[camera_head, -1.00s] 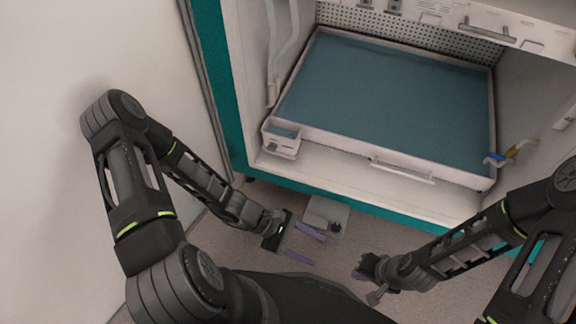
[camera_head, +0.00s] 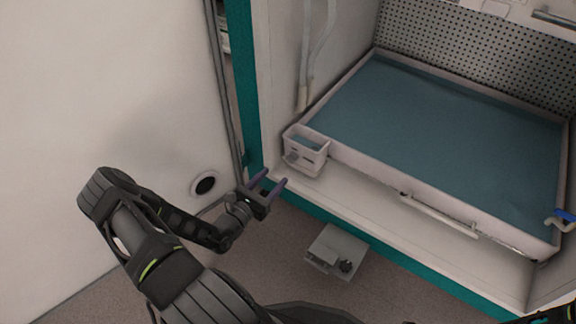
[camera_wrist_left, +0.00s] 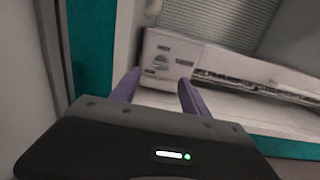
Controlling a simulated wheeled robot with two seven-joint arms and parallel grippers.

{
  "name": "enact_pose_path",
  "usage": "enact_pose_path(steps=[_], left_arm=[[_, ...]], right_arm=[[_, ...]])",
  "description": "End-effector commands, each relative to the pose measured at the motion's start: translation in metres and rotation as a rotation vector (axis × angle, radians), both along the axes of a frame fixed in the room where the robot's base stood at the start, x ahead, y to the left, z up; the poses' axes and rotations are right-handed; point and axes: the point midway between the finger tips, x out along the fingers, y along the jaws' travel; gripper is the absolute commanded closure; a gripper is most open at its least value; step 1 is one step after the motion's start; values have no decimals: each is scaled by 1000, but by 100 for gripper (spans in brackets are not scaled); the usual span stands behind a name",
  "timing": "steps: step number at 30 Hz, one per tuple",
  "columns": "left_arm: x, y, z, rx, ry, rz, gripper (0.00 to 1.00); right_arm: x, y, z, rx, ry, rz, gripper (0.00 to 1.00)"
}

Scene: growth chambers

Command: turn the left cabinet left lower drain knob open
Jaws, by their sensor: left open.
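The cabinet (camera_head: 262,95) with teal edges stands open on the right, holding a wide tray of blue-green liquid (camera_head: 440,130). At the tray's front left corner is a small white drain box (camera_head: 308,165), with a small grey knob-like part (camera_head: 292,157) on its front. In the left wrist view, a grey knob-like part (camera_wrist_left: 161,61) shows on a white front beyond the fingers. My left gripper (camera_head: 275,176) is open and empty, left of and below the box in the head view, apart from it; its purple fingers (camera_wrist_left: 160,78) point towards that front. My right gripper is out of view.
A grey box with a dark knob (camera_head: 338,250) is on the floor below the cabinet. A white handle (camera_head: 438,215) runs along the tray's front. A blue-handled valve (camera_head: 561,217) is at the right. A white wall (camera_head: 90,90) stands close on the left.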

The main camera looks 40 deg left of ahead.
Motion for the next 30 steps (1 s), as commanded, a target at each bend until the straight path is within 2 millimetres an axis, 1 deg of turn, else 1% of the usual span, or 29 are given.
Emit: enact_pose_path(steps=[5, 13, 18, 21, 28, 30], left_arm=[[13, 0, -2, 2, -1, -3, 46], [54, 0, -3, 1, -2, -4, 46], [73, 0, -2, 0, 0, -4, 46], [77, 1, -1, 0, 1, -4, 46], [77, 1, 0, 0, 1, -4, 46], [77, 1, 0, 0, 1, -4, 51]], right_arm=[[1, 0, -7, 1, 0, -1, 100], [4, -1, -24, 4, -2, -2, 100], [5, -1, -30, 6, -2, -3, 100], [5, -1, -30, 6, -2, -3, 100], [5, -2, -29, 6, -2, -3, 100], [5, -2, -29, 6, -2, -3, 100]])
